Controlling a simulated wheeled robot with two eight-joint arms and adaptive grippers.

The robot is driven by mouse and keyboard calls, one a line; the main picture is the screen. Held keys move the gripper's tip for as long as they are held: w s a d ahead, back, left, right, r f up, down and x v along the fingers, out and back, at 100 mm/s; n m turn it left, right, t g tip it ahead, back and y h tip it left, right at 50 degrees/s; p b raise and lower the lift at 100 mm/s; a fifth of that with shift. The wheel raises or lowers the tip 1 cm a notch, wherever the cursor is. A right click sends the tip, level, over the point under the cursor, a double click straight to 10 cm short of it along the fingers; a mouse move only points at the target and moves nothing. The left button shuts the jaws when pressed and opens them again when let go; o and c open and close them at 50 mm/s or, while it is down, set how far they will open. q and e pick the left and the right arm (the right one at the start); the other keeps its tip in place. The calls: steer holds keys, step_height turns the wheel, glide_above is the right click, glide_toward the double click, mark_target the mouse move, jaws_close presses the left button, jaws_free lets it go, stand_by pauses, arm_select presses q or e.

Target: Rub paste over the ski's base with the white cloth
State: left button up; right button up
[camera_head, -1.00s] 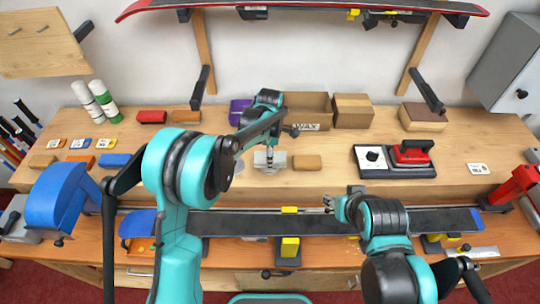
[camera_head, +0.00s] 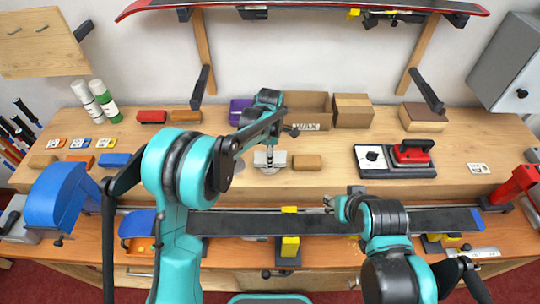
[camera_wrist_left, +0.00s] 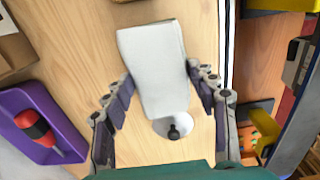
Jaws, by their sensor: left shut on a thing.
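The white cloth (camera_wrist_left: 155,65) is a folded pad between the fingers of my left gripper (camera_wrist_left: 160,78), which is shut on it. In the head view the cloth (camera_head: 270,158) shows at the front of the raised shelf, below my left gripper (camera_head: 268,148). A pale round disc with a dark knob (camera_wrist_left: 172,126) lies by the cloth's near end in the wrist view. The dark ski (camera_head: 255,224) lies lengthwise across the lower bench, partly hidden by my arms. My right gripper (camera_head: 329,203) is at the ski's far edge; its fingers are too small to read. No paste is clearly visible.
A brown block (camera_head: 307,162) sits right of the cloth. A red iron (camera_head: 412,152) stands on a black base further right. A purple tray (camera_wrist_left: 62,150) and cardboard boxes (camera_head: 352,110) are behind. A blue vise-like fixture (camera_head: 60,197) and a red one (camera_head: 512,187) flank the ski.

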arm_select(q)
steer(key=shift+r+p, duration=2.15)
steer(key=shift+r, duration=1.35)
steer(key=shift+s+f, duration=0.1)
steer(key=shift+f, duration=0.05)
